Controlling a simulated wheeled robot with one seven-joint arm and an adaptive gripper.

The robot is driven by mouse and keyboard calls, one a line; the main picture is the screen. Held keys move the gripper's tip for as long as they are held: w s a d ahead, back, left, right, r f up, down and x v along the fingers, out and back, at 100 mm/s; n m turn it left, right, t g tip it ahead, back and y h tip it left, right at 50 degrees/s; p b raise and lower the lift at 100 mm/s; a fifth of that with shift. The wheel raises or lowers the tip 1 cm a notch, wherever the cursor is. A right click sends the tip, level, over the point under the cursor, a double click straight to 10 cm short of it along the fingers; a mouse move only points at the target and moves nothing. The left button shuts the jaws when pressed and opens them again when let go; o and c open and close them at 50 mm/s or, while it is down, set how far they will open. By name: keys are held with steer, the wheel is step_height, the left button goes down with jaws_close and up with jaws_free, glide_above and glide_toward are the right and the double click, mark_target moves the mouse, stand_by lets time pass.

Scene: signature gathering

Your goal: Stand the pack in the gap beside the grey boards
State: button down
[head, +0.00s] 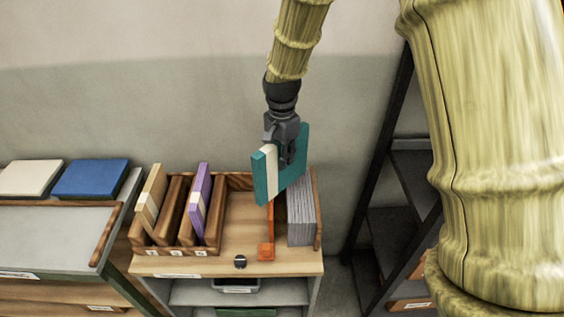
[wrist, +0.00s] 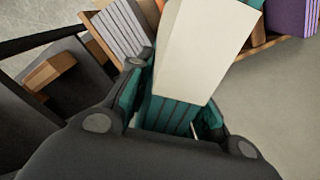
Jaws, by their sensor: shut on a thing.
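The pack (head: 264,181) is a teal slab with a cream band, held upright by my gripper (head: 287,158) above the wooden rack. In the wrist view the teal pack (wrist: 170,114) sits between the dark fingers, and its cream band blocks much of the view. The grey boards (head: 301,217) stand upright in the right end of the rack and also show in the wrist view (wrist: 118,30). An orange divider (head: 268,250) stands just left of them. The pack's lower edge hides part of the gap and divider.
A purple pack (head: 200,204) and a cream-and-tan pack (head: 149,203) stand in the rack's left slots (head: 175,247). A dark shelving frame (head: 392,180) stands to the right, and a wall is behind.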

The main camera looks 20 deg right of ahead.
step_height(320, 180, down, 3)
steer(key=shift+f+p, duration=0.15)
steer(key=shift+p, duration=0.75)
steer(key=shift+w+f, duration=0.1)
steer(key=shift+f, duration=0.1)
steer(key=c, duration=1.3)
jaws_free()
steer(key=shift+r+b, duration=2.4)
steer(key=shift+r, duration=3.85)
